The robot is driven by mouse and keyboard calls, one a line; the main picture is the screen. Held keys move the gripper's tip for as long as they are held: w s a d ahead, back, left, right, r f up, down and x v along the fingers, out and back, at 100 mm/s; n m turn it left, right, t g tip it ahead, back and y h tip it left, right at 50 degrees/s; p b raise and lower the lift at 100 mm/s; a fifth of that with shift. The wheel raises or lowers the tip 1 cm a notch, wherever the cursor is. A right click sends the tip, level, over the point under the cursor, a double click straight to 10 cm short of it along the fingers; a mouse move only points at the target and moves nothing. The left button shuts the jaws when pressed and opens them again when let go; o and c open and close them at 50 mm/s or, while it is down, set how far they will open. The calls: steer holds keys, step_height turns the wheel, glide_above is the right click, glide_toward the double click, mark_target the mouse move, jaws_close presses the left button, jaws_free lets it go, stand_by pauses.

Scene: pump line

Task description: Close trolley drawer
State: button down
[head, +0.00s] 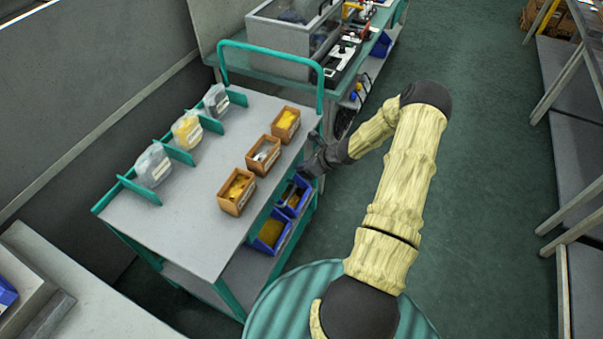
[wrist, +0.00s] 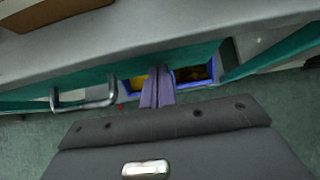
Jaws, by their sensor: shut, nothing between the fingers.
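The trolley (head: 190,205) has a grey top and teal frame, and stands left of my arm in the head view. My gripper (head: 310,166) is at its right side, below the top's edge. In the wrist view my gripper (wrist: 159,75) is shut and empty, its fingers together and pointing at the trolley's side. A metal bar handle (wrist: 86,100) on a teal front, seemingly the drawer's, is left of the fingers, apart from them. In the head view I cannot make out the drawer. How far it stands out I cannot tell.
Blue bins (head: 270,234) stand on the trolley's lower level, partly behind the fingers in the wrist view. Open boxes (head: 237,192) and clear containers (head: 152,165) stand on top. A teal workbench (head: 345,55) is behind. The green floor (head: 480,200) at right is clear.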

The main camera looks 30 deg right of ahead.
steer(key=shift+w+a+r, duration=0.1)
steer(key=shift+w+a, duration=0.2)
steer(key=shift+w+a+r, duration=0.1)
steer(key=shift+a, duration=0.05)
steer(key=s+d+r, duration=0.6)
steer(key=s+d, duration=0.1)
steer(key=s, duration=0.2)
steer(key=shift+d+r, duration=0.3)
steer(key=shift+s+d, duration=0.1)
steer(key=shift+d, duration=0.05)
